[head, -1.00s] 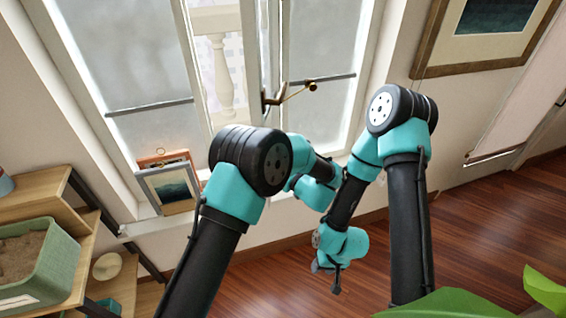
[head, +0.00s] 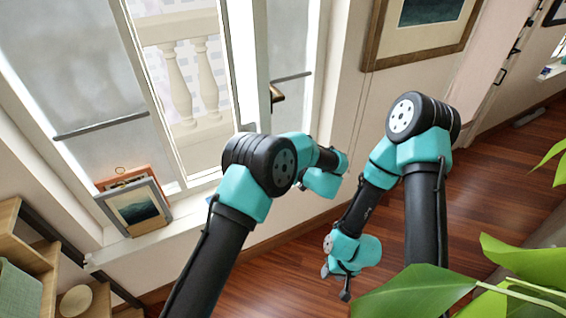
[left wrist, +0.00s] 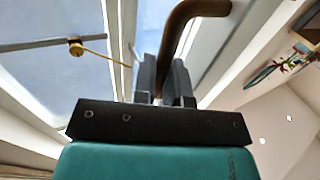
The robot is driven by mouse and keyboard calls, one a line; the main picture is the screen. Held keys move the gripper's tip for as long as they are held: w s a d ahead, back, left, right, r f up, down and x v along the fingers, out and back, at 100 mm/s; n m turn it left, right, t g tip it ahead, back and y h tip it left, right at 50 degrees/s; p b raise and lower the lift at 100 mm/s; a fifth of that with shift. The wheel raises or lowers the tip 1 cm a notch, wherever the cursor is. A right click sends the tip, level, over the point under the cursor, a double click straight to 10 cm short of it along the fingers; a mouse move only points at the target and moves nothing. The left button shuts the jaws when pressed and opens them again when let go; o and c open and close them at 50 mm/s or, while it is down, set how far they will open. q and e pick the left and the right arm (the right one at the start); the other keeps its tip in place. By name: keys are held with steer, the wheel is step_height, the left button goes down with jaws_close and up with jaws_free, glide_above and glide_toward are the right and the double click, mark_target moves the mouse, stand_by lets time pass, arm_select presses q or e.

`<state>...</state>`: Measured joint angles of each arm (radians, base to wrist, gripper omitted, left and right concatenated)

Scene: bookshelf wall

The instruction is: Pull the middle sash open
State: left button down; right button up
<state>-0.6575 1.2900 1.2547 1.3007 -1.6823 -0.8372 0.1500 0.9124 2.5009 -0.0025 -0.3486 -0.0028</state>
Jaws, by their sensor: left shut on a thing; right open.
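The window fills the upper left of the head view. Its middle opening shows stone balusters outside. A sash edge (head: 243,60) stands on the right of this gap. A bronze handle (head: 277,93) shows on the frame farther right. In the left wrist view, my left gripper (left wrist: 163,78) is shut on a curved bronze handle (left wrist: 184,28). I cannot tell whether both views show the same handle. The left fingers are hidden behind my arm in the head view. My right gripper (head: 338,278) is open and empty, low over the floor, away from the window.
A small framed picture (head: 136,205) stands on the sill left of the gap. Wooden shelves (head: 30,260) are at lower left. A brass knob (left wrist: 76,47) shows in the wrist view. Plant leaves (head: 420,292) cover the lower right. Wooden floor (head: 400,265) lies open behind my arms.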

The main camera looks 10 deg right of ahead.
arm_select(q)
steer(key=shift+a, duration=0.1)
steer(key=c, duration=1.5)
jaws_free()
steer(key=v, duration=0.7)
steer(key=shift+s+r, duration=0.1)
steer(key=shift+s, duration=0.05)
